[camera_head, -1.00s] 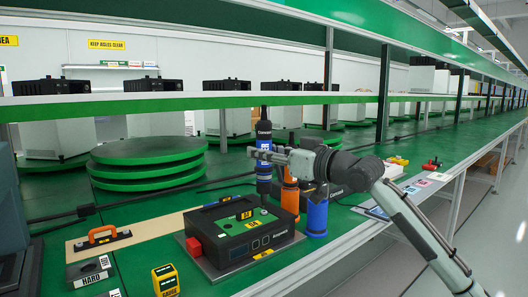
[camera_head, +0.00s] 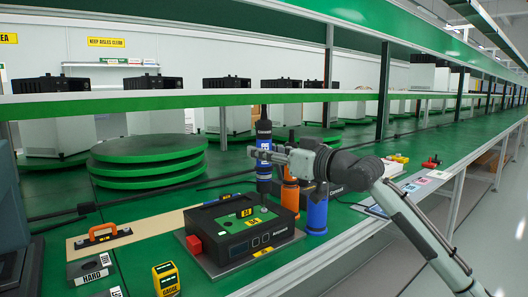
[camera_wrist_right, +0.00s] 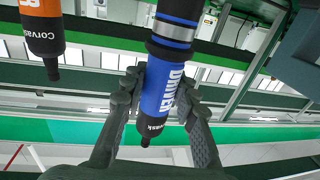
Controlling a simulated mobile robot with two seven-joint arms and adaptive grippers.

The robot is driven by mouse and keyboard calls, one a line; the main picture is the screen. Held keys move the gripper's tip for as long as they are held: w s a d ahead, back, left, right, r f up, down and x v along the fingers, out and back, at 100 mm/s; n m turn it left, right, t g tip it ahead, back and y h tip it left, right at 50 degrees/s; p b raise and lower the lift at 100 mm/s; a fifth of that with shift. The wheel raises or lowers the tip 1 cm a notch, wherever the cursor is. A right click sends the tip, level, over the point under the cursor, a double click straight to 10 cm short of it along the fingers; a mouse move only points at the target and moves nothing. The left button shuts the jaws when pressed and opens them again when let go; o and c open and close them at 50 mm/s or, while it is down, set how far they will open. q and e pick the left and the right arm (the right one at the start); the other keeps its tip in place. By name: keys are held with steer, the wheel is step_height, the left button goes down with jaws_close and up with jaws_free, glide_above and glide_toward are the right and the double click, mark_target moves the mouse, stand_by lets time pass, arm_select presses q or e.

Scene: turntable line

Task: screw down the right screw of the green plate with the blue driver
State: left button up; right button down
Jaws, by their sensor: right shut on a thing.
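My right gripper (camera_head: 264,155) is shut on the blue driver (camera_head: 264,172), which it holds upright, its lower end beside the right rear corner of the black device. In the right wrist view the blue driver (camera_wrist_right: 166,92) sits between the two fingers of my right gripper (camera_wrist_right: 160,118). The green plate (camera_head: 230,224) lies on top of the black device (camera_head: 245,242), left of the driver and a little lower. Small yellow labels sit on the plate. Its screws are too small to make out. My left gripper is not in view.
An orange driver (camera_head: 290,190) and a blue holder (camera_head: 316,215) stand close right of the held driver. An orange-handled tool (camera_head: 102,233), a grey block (camera_head: 92,268) and a yellow gauge (camera_head: 166,279) lie at left. A shelf edge (camera_head: 180,104) runs behind the driver's top.

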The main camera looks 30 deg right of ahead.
mark_target(270, 130)
steer(key=shift+f+b, duration=0.3)
steer(key=shift+f, duration=0.3)
step_height(270, 130, up, 6)
steer(key=p, duration=0.6)
steer(key=shift+r, duration=0.15)
stand_by(0.5)
